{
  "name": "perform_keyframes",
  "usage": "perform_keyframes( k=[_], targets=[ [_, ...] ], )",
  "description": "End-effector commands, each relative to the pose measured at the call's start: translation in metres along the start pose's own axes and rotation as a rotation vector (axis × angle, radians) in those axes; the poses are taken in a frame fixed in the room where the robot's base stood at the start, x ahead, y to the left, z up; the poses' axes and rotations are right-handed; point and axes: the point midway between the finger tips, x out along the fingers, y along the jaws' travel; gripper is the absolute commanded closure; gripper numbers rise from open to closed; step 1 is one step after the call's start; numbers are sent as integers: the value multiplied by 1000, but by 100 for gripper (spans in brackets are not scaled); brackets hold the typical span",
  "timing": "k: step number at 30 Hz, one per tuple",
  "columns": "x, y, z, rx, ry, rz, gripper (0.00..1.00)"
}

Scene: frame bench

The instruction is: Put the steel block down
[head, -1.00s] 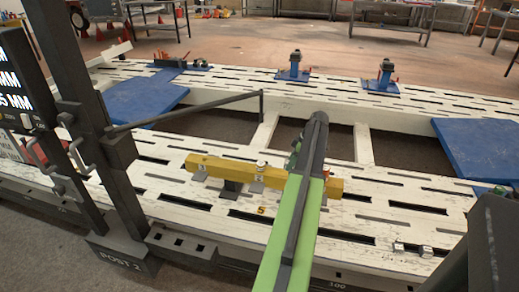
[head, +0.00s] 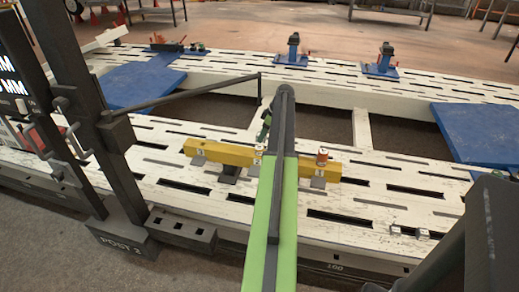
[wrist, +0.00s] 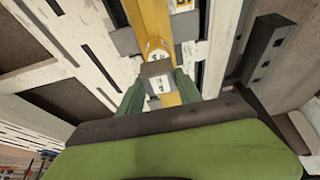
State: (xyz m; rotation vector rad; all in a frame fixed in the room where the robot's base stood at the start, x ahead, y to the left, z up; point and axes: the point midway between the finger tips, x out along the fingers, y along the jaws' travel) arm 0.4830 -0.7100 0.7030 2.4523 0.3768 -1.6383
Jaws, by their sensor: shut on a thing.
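The steel block (wrist: 157,78) is a grey block with a white printed label in the wrist view. My gripper (wrist: 159,90) is shut on it, with a green finger on each side. The yellow beam (wrist: 150,18) runs under the block in that view; I cannot tell whether the block touches it. In the head view, my gripper (head: 265,130) is at the far end of my green arm, over the middle of the yellow beam (head: 225,153). The block is hidden there by my arm.
A copper-coloured cylinder (head: 321,155) stands on the beam's right part. A round pale-topped piece (wrist: 157,48) sits on the beam just beyond the block. Two small metal cubes (head: 424,235) lie at the bench's front right. A dark post (head: 88,110) stands left. The slotted bench (head: 375,200) is largely clear.

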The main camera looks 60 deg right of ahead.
Motion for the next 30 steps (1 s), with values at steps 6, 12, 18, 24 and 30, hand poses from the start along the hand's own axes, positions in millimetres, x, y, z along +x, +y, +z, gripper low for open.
perform_keyframes(
  k=[6,12,18,24,30],
  targets=[
    [7,-2,-6,0,0,0,100],
    [32,-2,4,0,1,0,100],
    [46,-2,10,-1,1,0,100],
    [44,-2,9,-1,1,0,100],
    [46,-2,10,-1,0,-1,47]
  ],
)
